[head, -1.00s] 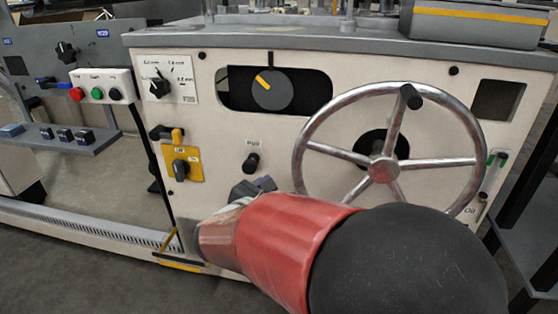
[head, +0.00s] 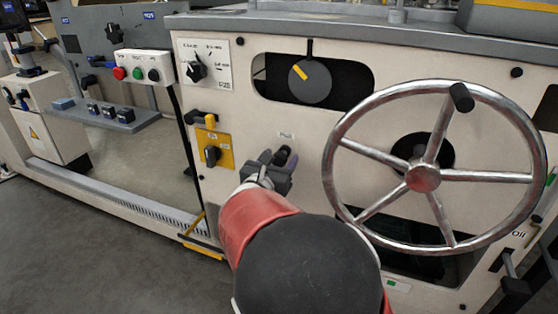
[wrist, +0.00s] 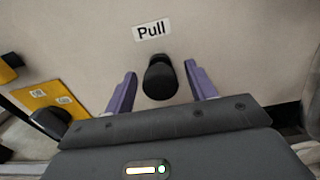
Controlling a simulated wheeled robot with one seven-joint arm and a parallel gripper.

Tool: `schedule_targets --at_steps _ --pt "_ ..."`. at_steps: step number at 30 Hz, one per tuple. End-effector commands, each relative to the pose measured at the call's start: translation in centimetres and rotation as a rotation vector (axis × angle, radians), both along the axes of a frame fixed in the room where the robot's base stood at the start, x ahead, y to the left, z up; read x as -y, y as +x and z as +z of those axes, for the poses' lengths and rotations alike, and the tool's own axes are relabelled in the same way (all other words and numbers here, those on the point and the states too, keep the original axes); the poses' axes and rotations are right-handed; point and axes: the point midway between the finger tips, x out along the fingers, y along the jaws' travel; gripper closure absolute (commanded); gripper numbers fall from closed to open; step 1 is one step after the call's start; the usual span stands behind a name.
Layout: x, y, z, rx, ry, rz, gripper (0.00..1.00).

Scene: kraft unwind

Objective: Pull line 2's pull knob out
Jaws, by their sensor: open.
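The black pull knob (wrist: 160,78) sticks out of the cream machine panel under a "Pull" label (wrist: 151,30) in the wrist view. In the head view the knob (head: 283,154) shows just past my gripper, below the small label. My gripper (head: 272,160) is open at the panel. In the wrist view its two purple fingers (wrist: 162,88) stand apart, one on each side of the knob, with a gap visible on both sides. I cannot tell how far the fingertips are from the panel.
A large metal handwheel (head: 422,177) stands right of the knob. A yellow plate with a black rotary switch (head: 212,153) is to the left. A black dial (head: 310,80) is above. A button box (head: 138,66) sits further left.

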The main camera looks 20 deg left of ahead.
Motion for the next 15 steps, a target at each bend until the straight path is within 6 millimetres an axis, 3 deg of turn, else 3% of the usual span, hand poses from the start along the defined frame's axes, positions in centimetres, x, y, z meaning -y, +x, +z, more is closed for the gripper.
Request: schedule_targets --at_steps 5,15 --pt "0.0 0.01 0.0 0.0 0.0 0.0 0.44" --pt "0.0 -0.01 -0.01 -0.001 0.001 0.0 0.87"
